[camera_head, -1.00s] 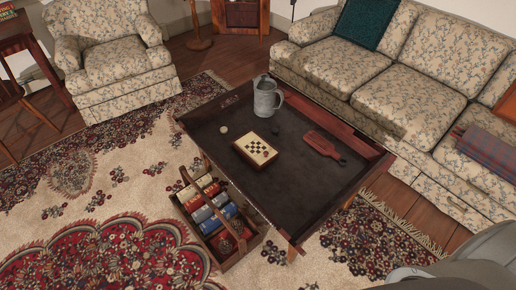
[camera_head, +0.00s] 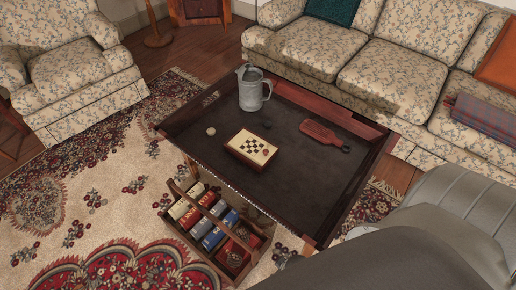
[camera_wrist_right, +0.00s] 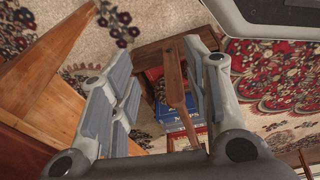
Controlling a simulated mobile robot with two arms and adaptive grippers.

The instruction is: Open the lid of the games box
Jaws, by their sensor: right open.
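The games box (camera_head: 251,148) is a small wooden box with a checkered board pattern on its cream top. It sits on the dark coffee table (camera_head: 300,176), left of the table's middle, and its lid looks shut. My right gripper (camera_wrist_right: 160,95) is open in the right wrist view, with nothing between its fingers. Beyond them is a wooden carrier (camera_wrist_right: 172,48) on the rug, and the games box does not show there. In the head view my right arm comes in at the lower right, and its gripper is hidden. My left gripper is not in view.
A sofa (camera_head: 372,85) lies behind; the table's right front is clear.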

